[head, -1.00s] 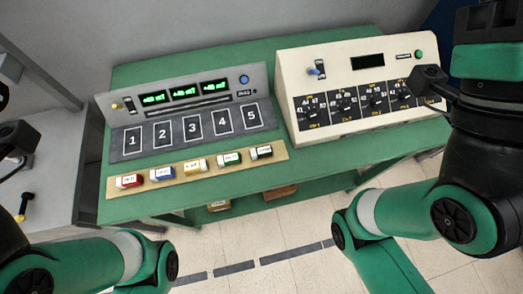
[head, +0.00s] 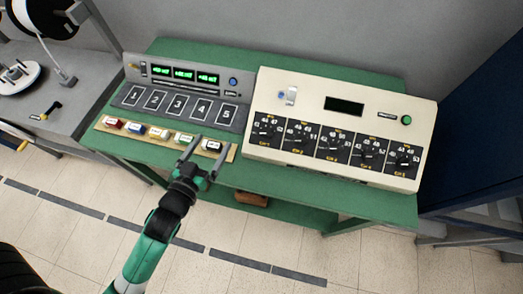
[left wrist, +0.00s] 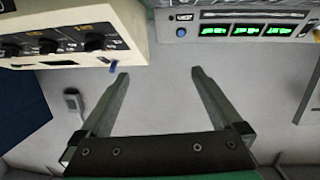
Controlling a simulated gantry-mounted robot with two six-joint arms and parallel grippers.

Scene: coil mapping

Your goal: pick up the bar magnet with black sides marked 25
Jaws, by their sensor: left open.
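The magnet with black sides (head: 212,146) lies at the right end of the wooden strip (head: 103,127), with a white label too small to read. My left gripper (head: 211,142) is open, its two fingers pointing toward the back of the bench. In the head view the fingertips appear on either side of the black magnet; I cannot tell their height over it. In the left wrist view the open fingers (left wrist: 158,72) have nothing between them, and the magnets are out of that view. My right gripper is not in view.
Red (head: 115,123), blue (head: 136,128), yellow (head: 158,133) and green (head: 184,138) magnets share the strip. Behind it is the grey panel with numbered slots (head: 177,103). The cream console (head: 345,125) with dials stands close on the right. Bare green bench (head: 285,190) lies in front.

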